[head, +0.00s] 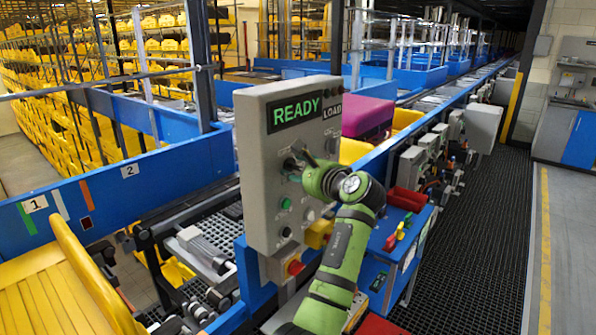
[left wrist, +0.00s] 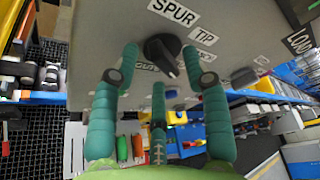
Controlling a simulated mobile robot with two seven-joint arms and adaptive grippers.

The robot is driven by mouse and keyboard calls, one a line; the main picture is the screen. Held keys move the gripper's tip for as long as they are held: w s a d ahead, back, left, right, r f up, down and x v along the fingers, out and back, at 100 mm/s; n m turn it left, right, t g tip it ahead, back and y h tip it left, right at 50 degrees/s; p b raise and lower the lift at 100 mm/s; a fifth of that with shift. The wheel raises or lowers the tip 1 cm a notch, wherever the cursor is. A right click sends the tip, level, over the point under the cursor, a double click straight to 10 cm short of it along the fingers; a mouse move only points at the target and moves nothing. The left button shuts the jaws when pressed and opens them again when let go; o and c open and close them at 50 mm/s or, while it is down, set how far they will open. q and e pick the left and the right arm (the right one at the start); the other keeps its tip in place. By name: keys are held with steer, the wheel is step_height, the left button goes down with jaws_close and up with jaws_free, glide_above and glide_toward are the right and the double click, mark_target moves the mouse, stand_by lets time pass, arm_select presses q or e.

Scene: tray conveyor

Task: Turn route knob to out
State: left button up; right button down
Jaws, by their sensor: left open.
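The route knob (left wrist: 163,47) is black and round with a pointer, on the grey panel in the left wrist view. Its pointer slants toward the lower right there. A "SPUR" label (left wrist: 174,12) and a "TIP" label (left wrist: 204,36) sit above and right of it. Another label below left is partly hidden by a finger. My left gripper (left wrist: 160,58) is open, with green fingers on either side of the knob; I cannot tell whether they touch it. In the head view my left gripper (head: 298,165) is at the panel and partly hides the knob area. My right gripper is not in view.
The grey control panel (head: 262,200) shows "READY", with a green button (head: 286,203) below the knob area. A yellow tray (head: 60,290) lies at left. A blue stand with red bins (head: 405,198) is right of my arm.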

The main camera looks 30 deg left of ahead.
arm_select(q)
steer(key=v, duration=1.1)
steer(key=shift+d, duration=0.25)
steer(key=shift+s+r, duration=0.1)
